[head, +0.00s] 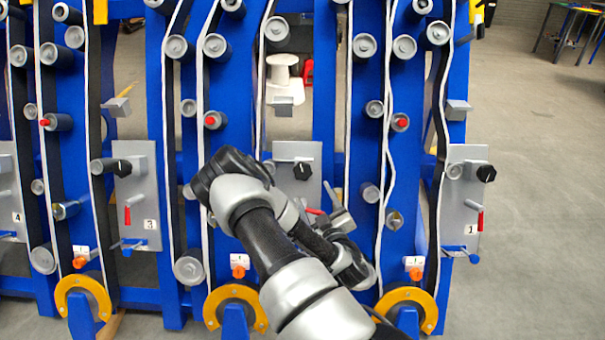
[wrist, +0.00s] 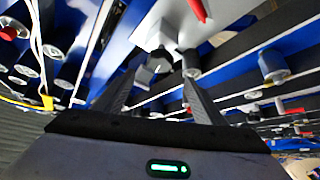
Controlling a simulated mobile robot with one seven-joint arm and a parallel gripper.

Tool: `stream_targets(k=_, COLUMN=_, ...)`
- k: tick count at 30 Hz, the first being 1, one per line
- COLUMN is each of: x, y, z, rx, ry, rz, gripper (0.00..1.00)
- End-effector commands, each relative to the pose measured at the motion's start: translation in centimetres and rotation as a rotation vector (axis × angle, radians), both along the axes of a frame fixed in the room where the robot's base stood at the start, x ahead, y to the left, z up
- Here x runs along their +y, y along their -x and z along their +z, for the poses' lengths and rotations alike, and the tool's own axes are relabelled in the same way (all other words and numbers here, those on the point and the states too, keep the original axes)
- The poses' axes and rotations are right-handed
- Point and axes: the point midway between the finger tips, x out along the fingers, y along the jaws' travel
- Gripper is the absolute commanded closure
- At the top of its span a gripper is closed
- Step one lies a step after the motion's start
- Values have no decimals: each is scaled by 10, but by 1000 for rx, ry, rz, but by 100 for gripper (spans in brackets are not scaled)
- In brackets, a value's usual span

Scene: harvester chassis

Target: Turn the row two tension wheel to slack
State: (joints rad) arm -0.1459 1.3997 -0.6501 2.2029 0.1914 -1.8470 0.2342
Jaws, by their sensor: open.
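Grey panels numbered 4, 3 and 1 stand along the blue frame. The panel between 3 and 1, taken as row two (head: 288,150), has its number hidden by my arm. Its black wheel (head: 302,171) with a pale pointer mark shows above my arm. A red-tipped lever (head: 315,211) shows lower on it, partly hidden. In the wrist view, my gripper (wrist: 160,78) is open, its dark fingers apart with nothing held. A dark knob-like part (wrist: 160,59) on a pale panel lies beyond the fingertips. Whether they touch it I cannot tell.
Similar black wheels are on panel 3 (head: 122,168) and panel 1 (head: 486,173). Grey rollers, white-edged belts and yellow guards (head: 408,297) crowd the frame around my arm. Open floor (head: 540,180) lies to the right.

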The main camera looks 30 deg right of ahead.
Motion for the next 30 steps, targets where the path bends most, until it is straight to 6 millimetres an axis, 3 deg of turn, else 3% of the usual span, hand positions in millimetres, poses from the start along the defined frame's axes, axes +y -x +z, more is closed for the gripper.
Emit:
stream_targets(k=6, x=-9, y=-49, z=-1, rx=-3, ry=1, rz=3, gripper=36)
stream_targets(k=15, x=-22, y=-106, z=-1, rx=-2, ry=0, rz=1, gripper=36)
stream_targets(k=21, x=-27, y=-126, z=-1, rx=0, ry=0, rz=0, gripper=36)
stream_targets(k=30, x=-28, y=-129, z=0, rx=1, ry=-1, rz=-2, gripper=36)
